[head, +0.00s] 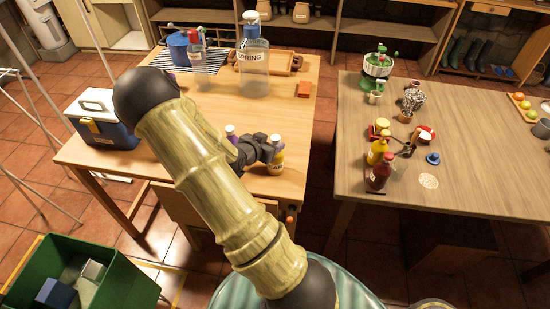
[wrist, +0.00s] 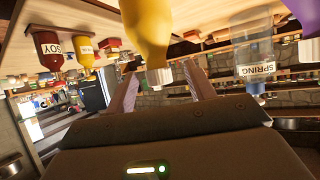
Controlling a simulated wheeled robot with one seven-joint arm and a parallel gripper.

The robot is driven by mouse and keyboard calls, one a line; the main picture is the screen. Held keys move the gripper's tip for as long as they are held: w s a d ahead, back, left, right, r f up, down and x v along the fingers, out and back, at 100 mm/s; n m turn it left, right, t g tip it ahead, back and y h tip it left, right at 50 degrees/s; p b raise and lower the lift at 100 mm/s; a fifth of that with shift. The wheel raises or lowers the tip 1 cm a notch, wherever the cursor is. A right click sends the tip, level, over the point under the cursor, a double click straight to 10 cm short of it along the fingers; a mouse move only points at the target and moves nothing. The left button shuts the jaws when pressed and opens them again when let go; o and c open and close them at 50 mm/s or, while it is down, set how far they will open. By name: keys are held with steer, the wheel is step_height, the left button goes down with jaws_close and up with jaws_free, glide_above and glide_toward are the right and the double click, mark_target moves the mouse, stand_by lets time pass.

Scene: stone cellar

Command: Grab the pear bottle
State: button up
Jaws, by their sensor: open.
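A yellow bottle (head: 277,161) with a pale cap stands near the front right of the left table; its label is too small to read, so I cannot tell if it is the pear bottle. My gripper (head: 267,150) is open beside it at its upper part. In the upside-down wrist view, the yellow bottle (wrist: 148,30) hangs from the top edge, its cap between or just beyond the fingers of my gripper (wrist: 160,90). No grip on it shows.
A clear SPRING bottle (head: 253,70), a wooden tray (head: 284,62) and a blue cooler box (head: 98,122) are on the left table (head: 205,100). The right table (head: 470,140) holds a red SOY bottle (head: 378,178) and a yellow one (head: 376,150). A gap separates the tables.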

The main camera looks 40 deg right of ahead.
steer(key=p+x, duration=0.1)
steer(key=x, duration=0.4)
steer(key=shift+s+f, duration=0.15)
jaws_close()
stand_by(0.4)
